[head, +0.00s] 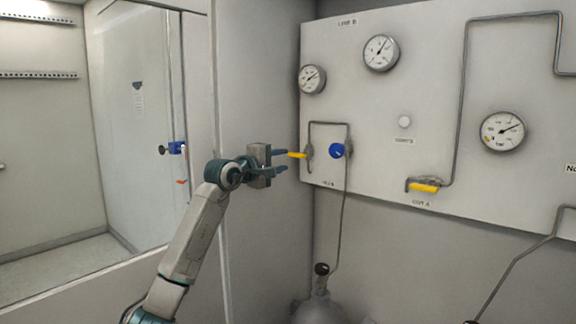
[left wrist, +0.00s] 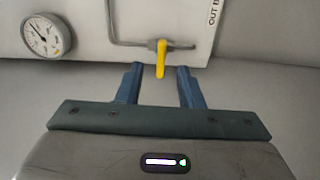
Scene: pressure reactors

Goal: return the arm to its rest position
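My left gripper (head: 283,162) reaches in from the left, in front of the left edge of the white panel (head: 400,110). Its two blue fingers are apart and hold nothing. In the left wrist view the open fingers (left wrist: 158,72) point at a yellow valve handle (left wrist: 161,58). The tip of that handle shows in the gap between the fingertips, with clear space on both sides. In the head view the same yellow handle (head: 297,155) is at the upper fingertip; I cannot tell whether they touch. My right gripper is not in view.
Close to the fingers are a blue knob (head: 337,151) and a thin bent pipe (head: 345,210). The panel also carries several gauges and another yellow handle (head: 425,188). A rounded vessel (head: 320,308) stands below. A grey wall (head: 265,240) is behind my left arm.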

